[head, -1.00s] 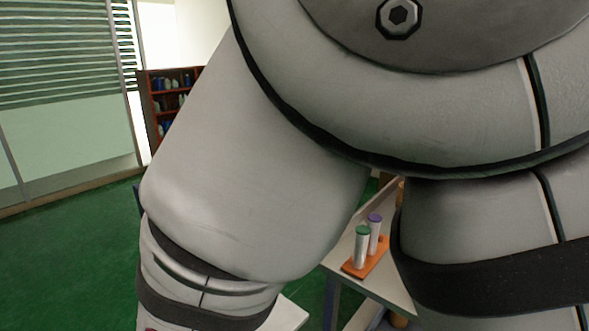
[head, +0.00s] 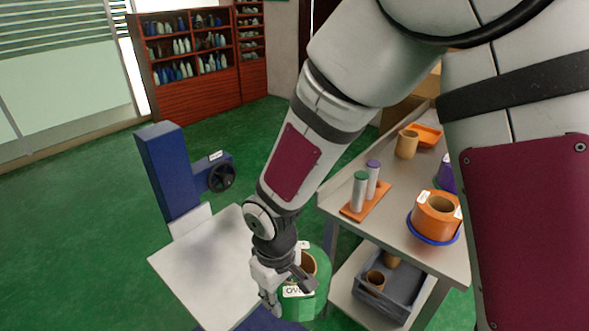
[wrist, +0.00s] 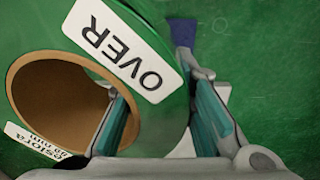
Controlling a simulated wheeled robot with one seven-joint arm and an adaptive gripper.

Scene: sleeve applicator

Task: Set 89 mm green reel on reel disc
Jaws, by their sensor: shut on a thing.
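The green reel (head: 318,298) shows at the lower middle of the head view, partly hidden by my gripper (head: 284,288). It has a brown core and a white label reading "OVER". In the wrist view the reel (wrist: 30,35) fills the left side. My gripper (wrist: 163,105) is shut on its wall, one finger inside the core and the other outside. A second label ends in "89 mm". A black disc (head: 221,177) sits on a short arm of the blue machine (head: 168,170); I cannot tell whether it is the reel disc.
A white plate (head: 205,262) lies before the machine. The table (head: 390,225) at right bears an orange reel (head: 436,216) on a blue base, two tubes on an orange board (head: 366,205) and a brown core (head: 407,144). A grey crate (head: 405,290) is below. Green floor is open at left.

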